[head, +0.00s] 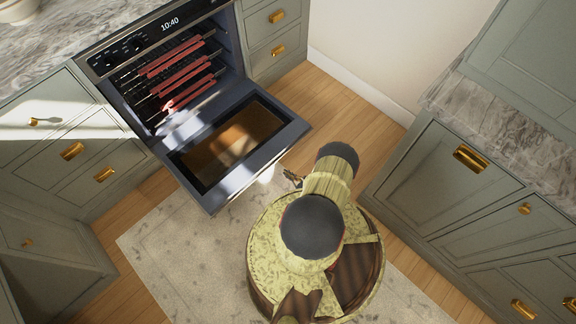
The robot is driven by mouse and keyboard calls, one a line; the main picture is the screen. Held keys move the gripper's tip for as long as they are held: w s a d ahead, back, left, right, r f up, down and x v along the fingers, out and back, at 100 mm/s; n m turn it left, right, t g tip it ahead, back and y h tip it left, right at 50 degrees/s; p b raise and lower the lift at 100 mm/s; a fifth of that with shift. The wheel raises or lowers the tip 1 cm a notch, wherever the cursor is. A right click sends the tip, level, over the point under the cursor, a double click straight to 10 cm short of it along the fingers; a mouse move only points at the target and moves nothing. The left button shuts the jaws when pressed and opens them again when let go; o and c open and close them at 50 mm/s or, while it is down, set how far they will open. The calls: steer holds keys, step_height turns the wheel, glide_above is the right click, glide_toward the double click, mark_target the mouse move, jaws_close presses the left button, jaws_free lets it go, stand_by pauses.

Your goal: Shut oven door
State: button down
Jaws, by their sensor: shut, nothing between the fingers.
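The oven (108,56) is at upper left, and its door (232,142) hangs open, folded down and out toward the rug. The door's dark frame surrounds a brownish glass pane. Inside the cavity are several reddish bars and metal racks (175,72). My gripper (291,177) is small and dark, at the end of my yellow-green arm, just beyond the door's lower right edge. It appears shut and empty. I cannot tell whether it touches the door, and my arm partly hides it.
Grey-green cabinets with brass handles flank the oven (72,150). More cabinets (450,185) with a marble top stand close on the right. A pale rug (165,255) lies on the wooden floor. Free floor (340,105) lies between the door and the white wall.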

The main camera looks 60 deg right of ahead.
steer(key=b+x, duration=0.2)
steer(key=x, duration=0.5)
steer(key=shift+s+a+r, duration=0.1)
steer(key=shift+r, duration=1.95)
steer(key=shift+r, duration=0.1)
